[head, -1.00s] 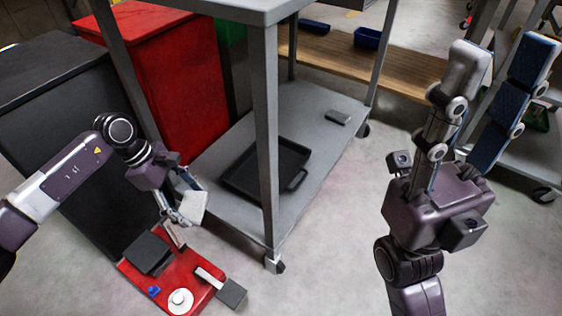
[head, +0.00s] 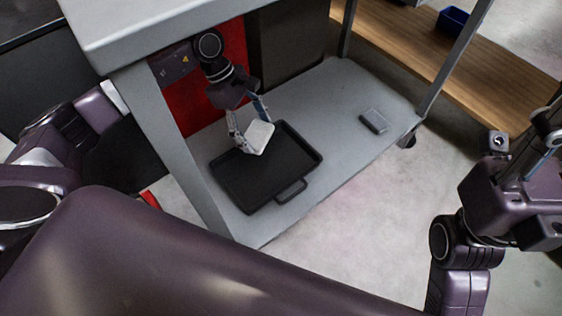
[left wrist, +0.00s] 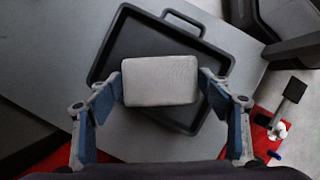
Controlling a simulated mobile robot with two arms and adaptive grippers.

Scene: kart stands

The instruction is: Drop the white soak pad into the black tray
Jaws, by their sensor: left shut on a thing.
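The white soak pad (head: 260,136) is held between the fingers of my left gripper (head: 249,129), above the black tray. In the left wrist view the pad (left wrist: 160,80) sits between the two fingertips of the left gripper (left wrist: 160,86), with the tray (left wrist: 215,58) beneath it. The black tray (head: 297,155) lies on the lower shelf of the grey cart, its handle toward the front right. Whether the pad touches the tray is hard to tell. My right gripper is mostly cut off at the right edge of the head view; its fingers do not show clearly.
The cart's lower shelf (head: 345,97) carries a small grey box (head: 374,121) right of the tray. A cart post (head: 180,140) and the upper shelf (head: 150,35) stand close to my left arm. A wooden shelf (head: 480,70) with a blue bin (head: 453,19) is behind.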

